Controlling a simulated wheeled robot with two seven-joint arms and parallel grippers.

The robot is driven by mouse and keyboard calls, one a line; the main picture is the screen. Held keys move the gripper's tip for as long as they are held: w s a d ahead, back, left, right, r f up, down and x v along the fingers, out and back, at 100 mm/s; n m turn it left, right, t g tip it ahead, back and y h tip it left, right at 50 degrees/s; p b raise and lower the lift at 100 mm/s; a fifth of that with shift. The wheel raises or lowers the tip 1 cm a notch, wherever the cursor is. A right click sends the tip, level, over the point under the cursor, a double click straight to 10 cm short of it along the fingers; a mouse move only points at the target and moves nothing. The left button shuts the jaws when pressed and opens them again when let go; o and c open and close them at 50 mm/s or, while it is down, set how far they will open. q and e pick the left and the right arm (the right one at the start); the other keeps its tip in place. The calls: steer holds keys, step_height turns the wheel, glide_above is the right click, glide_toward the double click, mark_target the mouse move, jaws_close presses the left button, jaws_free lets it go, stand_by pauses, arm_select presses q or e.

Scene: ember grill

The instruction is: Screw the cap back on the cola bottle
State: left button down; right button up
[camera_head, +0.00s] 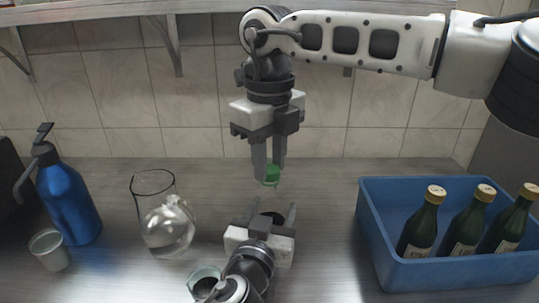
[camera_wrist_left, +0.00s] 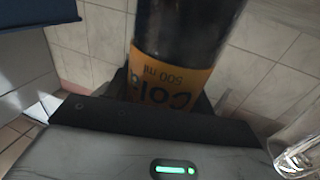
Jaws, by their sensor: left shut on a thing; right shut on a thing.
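The cap is above and slightly behind my left gripper (camera_head: 271,211), apart from the bottle as far as I can tell. My left gripper is shut on the cola bottle (camera_head: 272,217), mostly hidden in the head view, with only a dark part showing between the fingers. In the left wrist view the dark bottle (camera_wrist_left: 180,25) has an orange label (camera_wrist_left: 175,80) reading Cola 500 ml.
A blue crate (camera_head: 375,225) with three gold-capped green bottles (camera_head: 463,232) stands right. A glass vessel (camera_head: 203,274) sits beside my left arm. A shelf (camera_head: 110,10) spans above.

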steer(key=m, duration=0.7)
steer(key=shift+m, duration=0.3)
steer(key=m, duration=0.7)
steer(key=shift+d, duration=0.1)
steer(key=m, duration=1.4)
steer(key=shift+s+m, duration=0.1)
steer(key=shift+m, duration=0.2)
steer(key=m, duration=0.3)
steer(key=o, duration=0.9)
